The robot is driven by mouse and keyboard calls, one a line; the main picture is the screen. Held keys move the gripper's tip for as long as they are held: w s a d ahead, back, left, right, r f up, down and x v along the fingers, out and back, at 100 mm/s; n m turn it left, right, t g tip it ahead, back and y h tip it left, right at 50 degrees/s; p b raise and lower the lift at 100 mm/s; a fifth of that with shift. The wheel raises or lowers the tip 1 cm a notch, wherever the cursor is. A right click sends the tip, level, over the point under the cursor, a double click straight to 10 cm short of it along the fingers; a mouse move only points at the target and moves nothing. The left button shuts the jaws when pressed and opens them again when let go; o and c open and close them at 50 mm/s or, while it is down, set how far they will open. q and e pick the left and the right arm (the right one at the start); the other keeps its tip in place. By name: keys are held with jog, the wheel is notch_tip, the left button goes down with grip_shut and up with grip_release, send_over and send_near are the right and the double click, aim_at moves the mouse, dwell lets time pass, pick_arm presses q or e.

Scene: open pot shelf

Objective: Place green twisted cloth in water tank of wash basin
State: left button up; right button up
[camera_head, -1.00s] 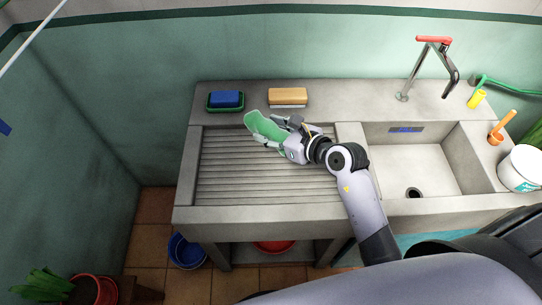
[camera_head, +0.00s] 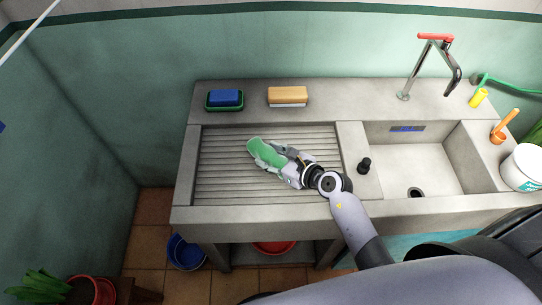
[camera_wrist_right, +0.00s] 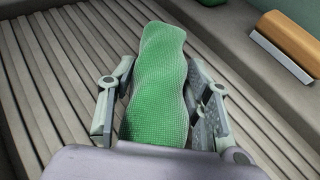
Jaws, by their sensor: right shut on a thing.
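The green twisted cloth (camera_head: 266,153) is in my right gripper (camera_head: 279,160), over the ribbed washboard part of the basin. In the right wrist view the cloth (camera_wrist_right: 160,85) lies lengthwise between the two fingers of the right gripper (camera_wrist_right: 160,105), which are shut on it. I cannot tell whether the cloth touches the ribs. The water tank (camera_head: 410,165) is the square hollow to the right, with a dark drain and no cloth in it. My left gripper is not in view.
A divider (camera_head: 352,150) with a black stopper (camera_head: 364,166) on it separates washboard (camera_head: 225,165) and tank. A red-handled tap (camera_head: 436,60) stands behind the tank. A blue sponge in a green dish (camera_head: 225,100) and a wooden brush (camera_head: 288,96) sit on the back ledge. A white bucket (camera_head: 522,167) stands at right.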

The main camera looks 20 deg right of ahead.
jog(key=o, duration=1)
jog(key=shift+f, duration=0.2)
jog(key=shift+c, duration=0.2)
jog(key=o, duration=0.5)
jog(key=shift+c, duration=0.2)
jog(key=shift+r, duration=0.15)
